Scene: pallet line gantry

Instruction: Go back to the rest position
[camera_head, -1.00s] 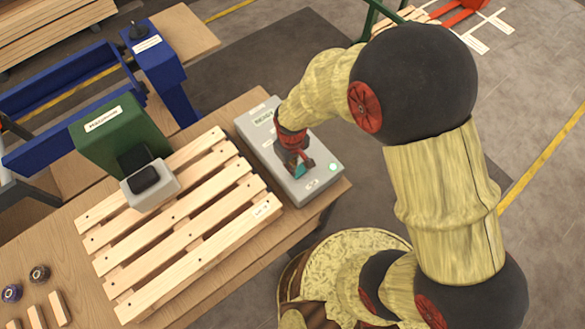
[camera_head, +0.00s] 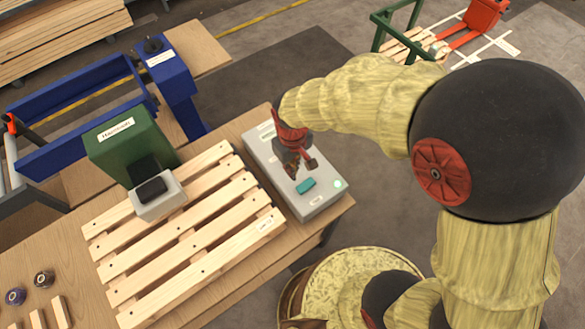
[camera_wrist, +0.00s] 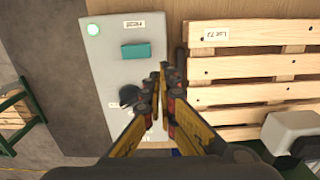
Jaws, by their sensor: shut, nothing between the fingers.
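My gripper (camera_head: 298,168) is shut and empty above the grey control box (camera_head: 318,205) in the head view. In the wrist view my gripper (camera_wrist: 163,80) points over the right part of the same grey box (camera_wrist: 112,65). A teal button (camera_head: 305,186) sits on the box, just beyond the fingertips; it also shows in the wrist view (camera_wrist: 136,51), apart from the fingers. A lit pale green lamp (camera_head: 338,184) is near the box's corner. The fingers and wrist hide part of the box's labels.
A wooden pallet (camera_head: 190,235) lies on the table beside the box. A green housing (camera_head: 125,140) with a grey and black head stands at the pallet's far edge. A blue frame (camera_head: 75,95) is behind. Small rollers and wood blocks lie at lower left.

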